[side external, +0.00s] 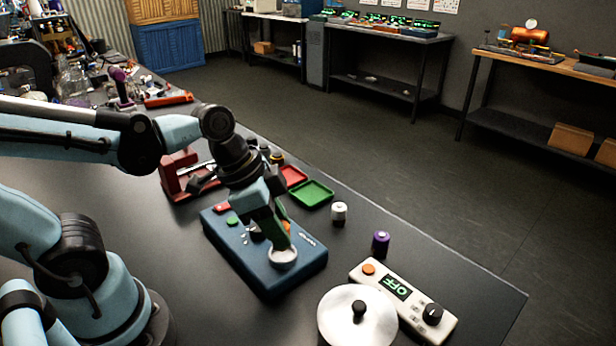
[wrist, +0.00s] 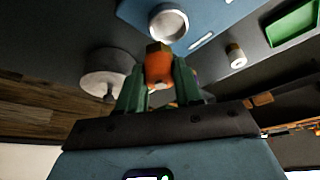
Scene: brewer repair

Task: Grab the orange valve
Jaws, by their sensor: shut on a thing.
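The orange valve (wrist: 160,66) is pinched between the green fingertips of my gripper (wrist: 158,84) in the wrist view. In the side view my gripper (side external: 274,228) points down over the blue box (side external: 300,275), and only a bit of orange (side external: 287,227) shows beside a finger. The box has a round white ring (side external: 283,258) on its top, close to the fingertips. The ring also shows just past the valve in the wrist view (wrist: 170,24). I cannot tell whether the valve touches the box.
A green tray (side external: 313,195) and a red tray (side external: 292,176) lie behind the box. A white cylinder (side external: 339,213) and a purple one (side external: 380,244) stand to the right. A control unit reading OFF (side external: 404,297) and a round silver lid (side external: 345,325) are at front right. A red device (side external: 172,178) stands behind left.

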